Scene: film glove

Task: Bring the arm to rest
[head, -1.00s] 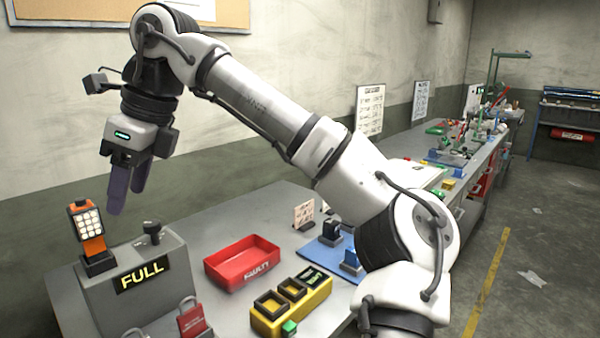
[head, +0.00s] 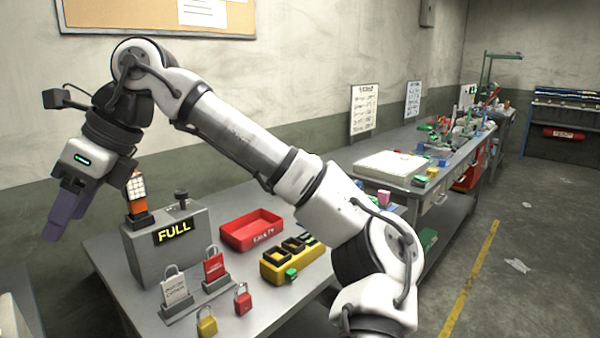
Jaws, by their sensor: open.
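My gripper (head: 66,210) is at the left of the head view, with its dark purple fingers pointing down. It is open, and no object shows between the fingers. It hangs in the air left of the orange work lamp (head: 137,192), which stands on a grey box (head: 165,245) with a "FULL" sign. My white and black arm reaches up from the lower right, across the bench, to an elbow at the upper left. The gripper appears apart from the lamp, though the exact gap is hard to judge.
The grey bench (head: 237,318) holds a red tray (head: 250,232), a yellow block with square frames (head: 280,268) and several padlocks, including a yellow one (head: 206,322). Another bench with a white board (head: 392,165) runs along the wall. The floor at right (head: 530,270) is mostly clear.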

